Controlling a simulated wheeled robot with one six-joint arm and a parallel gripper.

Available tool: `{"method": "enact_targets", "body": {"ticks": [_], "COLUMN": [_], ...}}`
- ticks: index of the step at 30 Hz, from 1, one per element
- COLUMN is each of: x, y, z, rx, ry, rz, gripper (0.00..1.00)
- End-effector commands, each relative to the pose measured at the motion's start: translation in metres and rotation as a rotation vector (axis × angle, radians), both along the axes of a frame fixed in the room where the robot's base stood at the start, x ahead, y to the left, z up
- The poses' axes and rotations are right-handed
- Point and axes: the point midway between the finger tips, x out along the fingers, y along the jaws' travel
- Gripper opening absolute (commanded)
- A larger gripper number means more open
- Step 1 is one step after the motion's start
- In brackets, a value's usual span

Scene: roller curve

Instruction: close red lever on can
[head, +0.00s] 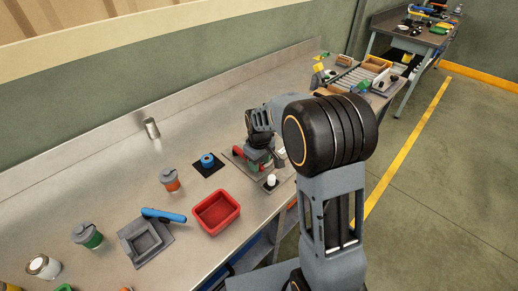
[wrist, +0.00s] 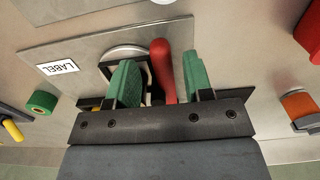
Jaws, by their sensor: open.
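The red lever (wrist: 162,66) stands between my gripper's two green fingers in the wrist view, closer to neither by much. My gripper (wrist: 161,82) is open around the lever, and I cannot tell if a finger touches it. Behind the lever a round pale top (wrist: 122,53), apparently the can's, shows partly; the fingers hide the rest. In the head view my gripper is low over the grey plate (head: 236,156), with a bit of red lever (head: 239,153) showing beside it. My arm hides part of this spot.
A white LABEL card (wrist: 57,67) lies on the plate. The back of the bench is mostly clear around a metal cylinder (head: 151,128).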

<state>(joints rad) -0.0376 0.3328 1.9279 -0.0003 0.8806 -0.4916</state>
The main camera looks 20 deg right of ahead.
Motion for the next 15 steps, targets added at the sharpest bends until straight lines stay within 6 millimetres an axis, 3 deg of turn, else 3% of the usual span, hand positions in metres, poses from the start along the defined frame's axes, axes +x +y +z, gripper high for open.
{"method": "enact_targets", "body": {"ticks": [15], "x": [0.0], "y": [0.0], "z": [0.099], "rx": [0.0], "ry": [-0.006], "rz": [0.001], "gripper": [0.47]}}
